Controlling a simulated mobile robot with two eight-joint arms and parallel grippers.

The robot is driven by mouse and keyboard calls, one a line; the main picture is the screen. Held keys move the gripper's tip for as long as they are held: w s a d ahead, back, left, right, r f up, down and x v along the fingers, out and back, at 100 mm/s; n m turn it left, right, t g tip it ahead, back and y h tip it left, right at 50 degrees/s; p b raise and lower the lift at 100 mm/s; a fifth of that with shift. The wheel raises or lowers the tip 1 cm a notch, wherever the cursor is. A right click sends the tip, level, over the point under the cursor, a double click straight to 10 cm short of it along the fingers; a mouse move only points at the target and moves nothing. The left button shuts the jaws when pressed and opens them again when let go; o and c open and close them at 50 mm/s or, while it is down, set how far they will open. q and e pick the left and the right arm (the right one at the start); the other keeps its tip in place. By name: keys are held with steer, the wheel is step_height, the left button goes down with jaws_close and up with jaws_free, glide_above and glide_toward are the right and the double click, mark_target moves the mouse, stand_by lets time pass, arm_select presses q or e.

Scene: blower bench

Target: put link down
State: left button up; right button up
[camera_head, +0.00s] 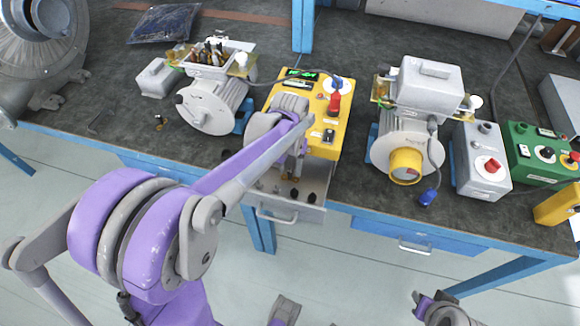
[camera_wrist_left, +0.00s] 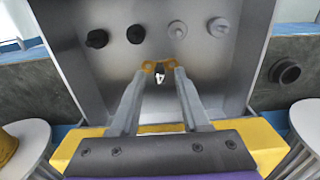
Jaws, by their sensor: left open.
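My left gripper (camera_head: 290,177) reaches down over the open grey drawer (camera_head: 318,178) below the yellow box. In the left wrist view its two fingers (camera_wrist_left: 159,72) are apart, over the drawer floor. A small brass-coloured link (camera_wrist_left: 149,66) with rounded ends shows right at the fingertips, low in the drawer. I cannot tell whether it touches the fingers or the floor. A small white mark shows just below it. At the bottom right of the head view is a grey and purple part of mine (camera_head: 442,310), seemingly the right wrist; its fingers are not clear.
Several black and grey knobs, such as a black one (camera_wrist_left: 97,38), sit in a row in the drawer. The yellow box (camera_head: 336,135) stands behind it. Motor units stand left (camera_head: 208,108) and right (camera_head: 425,150). Grey (camera_head: 483,145) and green (camera_head: 530,150) boxes are further right.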

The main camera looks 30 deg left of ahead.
mark_target(290, 171)
arm_select(q)
step_height(290, 171, up, 12)
steer(key=p, duration=0.1)
steer(key=s+d+f+m+t, duration=0.1)
steer(key=s+d+f+t, duration=0.1)
steer(key=s, duration=0.6)
steer(key=s+d+f+m+t, duration=0.1)
steer(key=s+d+f+t, duration=0.2)
steer(key=s+f, duration=0.3)
steer(key=shift+s+d+f+m, duration=0.15)
steer(key=shift+s+d+m, duration=0.15)
steer(key=shift+s+d, duration=0.8)
steer(key=shift+s+a+p, duration=0.1)
steer(key=shift+a+p, duration=0.15)
steer(key=shift+p, duration=0.05)
